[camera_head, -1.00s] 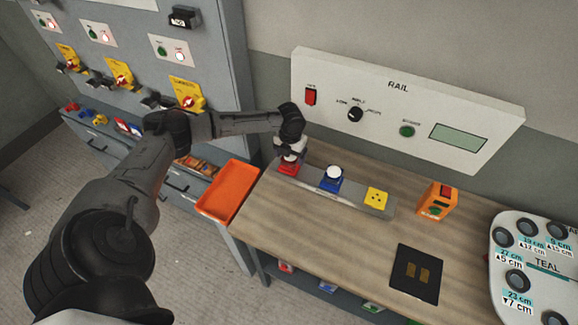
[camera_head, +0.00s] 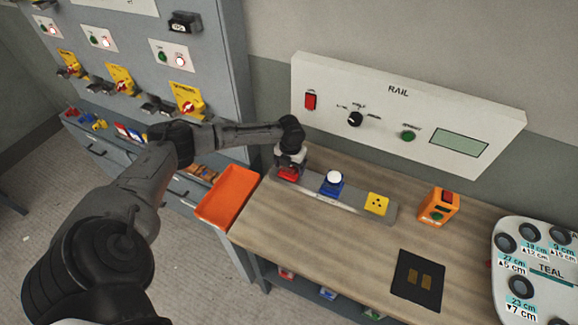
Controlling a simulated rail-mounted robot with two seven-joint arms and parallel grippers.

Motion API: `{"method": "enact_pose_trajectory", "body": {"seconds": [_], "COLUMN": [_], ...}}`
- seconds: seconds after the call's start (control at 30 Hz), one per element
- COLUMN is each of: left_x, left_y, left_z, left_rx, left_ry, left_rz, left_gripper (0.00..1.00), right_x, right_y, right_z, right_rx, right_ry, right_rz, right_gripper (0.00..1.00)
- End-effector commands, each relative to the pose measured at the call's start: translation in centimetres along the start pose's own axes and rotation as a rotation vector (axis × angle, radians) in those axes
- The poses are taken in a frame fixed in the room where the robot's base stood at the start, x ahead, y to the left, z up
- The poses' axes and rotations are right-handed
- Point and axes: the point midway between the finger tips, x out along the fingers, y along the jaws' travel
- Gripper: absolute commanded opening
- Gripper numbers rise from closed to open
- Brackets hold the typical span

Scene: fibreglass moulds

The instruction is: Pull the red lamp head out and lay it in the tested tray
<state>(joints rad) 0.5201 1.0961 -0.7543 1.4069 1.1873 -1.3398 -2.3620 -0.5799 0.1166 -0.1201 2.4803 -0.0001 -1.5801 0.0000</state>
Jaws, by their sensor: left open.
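The red lamp head (camera_head: 288,174) sits at the left end of the grey rail strip (camera_head: 318,194) on the bench. My left gripper (camera_head: 290,162) is open and points down right over the red lamp head, its fingers at the head's top. Whether the fingers touch it cannot be told. An orange tray (camera_head: 228,196) lies at the bench's left end, left of the strip; its visible inside is empty. No label on it can be read. My right gripper is not in view.
A blue base with a white top (camera_head: 333,182) and a yellow socket block (camera_head: 376,204) share the strip. An orange tester box (camera_head: 438,207), a black pad (camera_head: 418,280) and a white TEAL panel (camera_head: 540,268) lie to the right. The RAIL panel (camera_head: 405,110) stands behind.

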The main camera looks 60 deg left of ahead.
Motion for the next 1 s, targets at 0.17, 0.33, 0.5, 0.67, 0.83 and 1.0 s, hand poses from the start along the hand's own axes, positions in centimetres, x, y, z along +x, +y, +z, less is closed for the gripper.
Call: {"method": "enact_pose_trajectory", "body": {"seconds": [0.17,0.33,0.5,0.67,0.83,1.0], "left_x": [-0.09,-0.04,0.02,0.02,0.0,-0.06], "left_y": [-0.02,0.0,0.0,0.0,0.0,0.01], "left_z": [-0.01,-0.01,-0.01,-0.01,-0.01,-0.01], "left_rx": [0.0,0.0,0.0,0.0,0.0,0.0], "left_ry": [0.001,0.001,0.0,0.0,0.0,0.0], "left_rz": [0.0,0.0,0.0,0.0,0.0,0.0], "left_gripper": [0.81,0.81,0.81,0.81,0.81,0.81], "right_x": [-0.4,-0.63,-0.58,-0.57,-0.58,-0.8], "right_y": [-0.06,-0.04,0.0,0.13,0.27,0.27], "right_z": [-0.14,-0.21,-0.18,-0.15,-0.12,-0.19], "right_rx": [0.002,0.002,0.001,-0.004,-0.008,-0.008], "right_ry": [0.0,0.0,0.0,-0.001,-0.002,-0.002], "right_rz": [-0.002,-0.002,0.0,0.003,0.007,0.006], "right_gripper": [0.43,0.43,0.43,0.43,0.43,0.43]}}
